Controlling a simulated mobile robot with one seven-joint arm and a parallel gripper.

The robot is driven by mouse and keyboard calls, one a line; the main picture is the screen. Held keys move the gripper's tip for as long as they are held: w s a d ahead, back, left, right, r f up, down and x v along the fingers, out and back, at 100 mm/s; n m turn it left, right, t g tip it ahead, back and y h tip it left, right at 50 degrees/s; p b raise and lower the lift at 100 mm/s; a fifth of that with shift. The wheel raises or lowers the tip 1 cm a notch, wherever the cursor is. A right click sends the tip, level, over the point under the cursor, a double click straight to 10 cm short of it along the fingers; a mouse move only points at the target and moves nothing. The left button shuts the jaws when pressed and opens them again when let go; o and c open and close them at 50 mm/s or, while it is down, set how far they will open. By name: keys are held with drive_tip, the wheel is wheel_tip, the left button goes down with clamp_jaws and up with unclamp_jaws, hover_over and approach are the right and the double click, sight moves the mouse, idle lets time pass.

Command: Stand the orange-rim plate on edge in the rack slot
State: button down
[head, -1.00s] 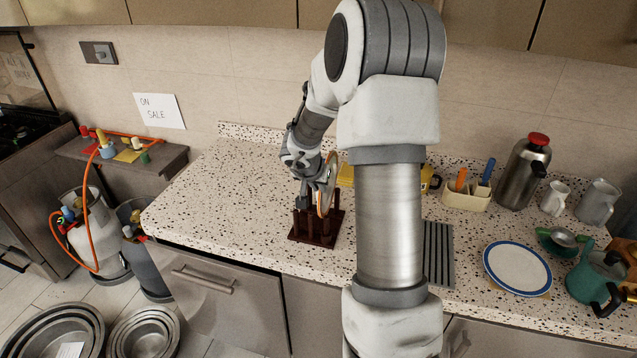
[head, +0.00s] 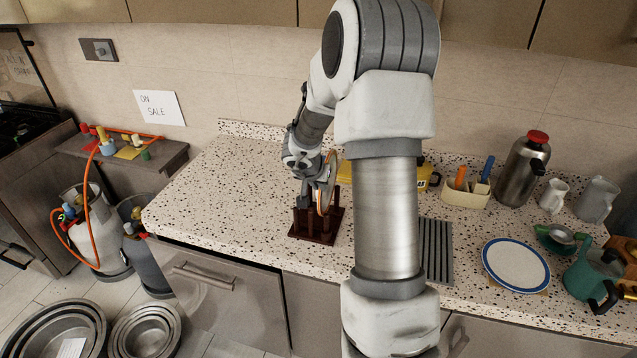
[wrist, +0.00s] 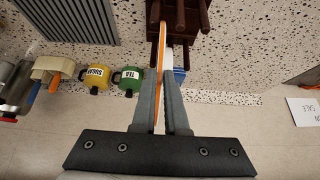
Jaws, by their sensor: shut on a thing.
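The orange-rim plate (head: 328,185) is on edge, seen nearly edge-on in the head view. My gripper (head: 317,198) is shut on it. In the wrist view the plate (wrist: 160,58) is a thin orange and white strip between the fingers of my gripper (wrist: 162,85). The dark brown wooden rack (head: 318,228) with upright pegs stands on the counter. In the wrist view the plate's far edge reaches the rack (wrist: 182,8), between its pegs. I cannot tell whether it touches the rack's base.
A grey ridged mat (head: 437,250) lies right of my arm. Yellow (wrist: 97,78) and green (wrist: 128,77) labelled canisters stand near the wall. The counter left of the rack is clear.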

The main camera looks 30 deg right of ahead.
sight(319, 198)
idle(0.4)
drive_tip(key=shift+f+b, duration=0.55)
drive_tip(key=shift+f, duration=1)
drive_tip(key=shift+r+p, duration=0.1)
drive_tip(key=shift+p, duration=0.35)
idle(0.5)
drive_tip(key=shift+f, duration=0.6)
drive_tip(key=shift+p, duration=0.3)
drive_tip(key=shift+f, duration=0.15)
idle(1.0)
